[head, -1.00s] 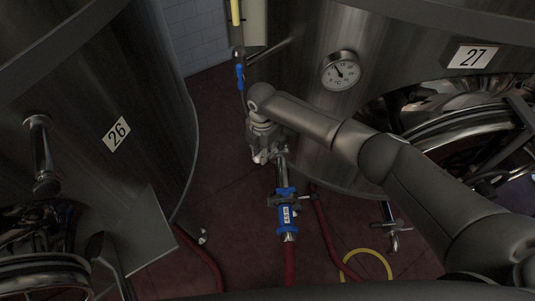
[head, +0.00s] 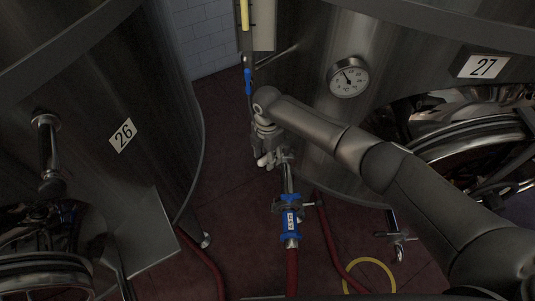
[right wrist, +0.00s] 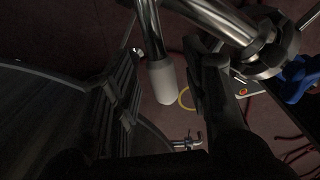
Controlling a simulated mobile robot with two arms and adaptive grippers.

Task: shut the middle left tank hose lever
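A metal hose valve (head: 287,175) stands low at the front of the tank marked 27 (head: 412,60). My right gripper (head: 268,155) is at the valve's upper end in the head view. In the right wrist view, a metal lever with a white, rounded grip (right wrist: 163,82) hangs down between the two dark fingers of my right gripper (right wrist: 165,95). The fingers are spread apart, with gaps between them and the grip. The lever's pivot is partly hidden by my gripper in the head view. My left gripper is out of view.
A blue hose coupling (head: 290,222) joins a red hose (head: 292,268) below the valve. The tank marked 26 (head: 150,110) stands at left, with a dark red floor (head: 225,170) between the tanks. A dial gauge (head: 348,76) and a yellow hose (head: 370,262) are at right.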

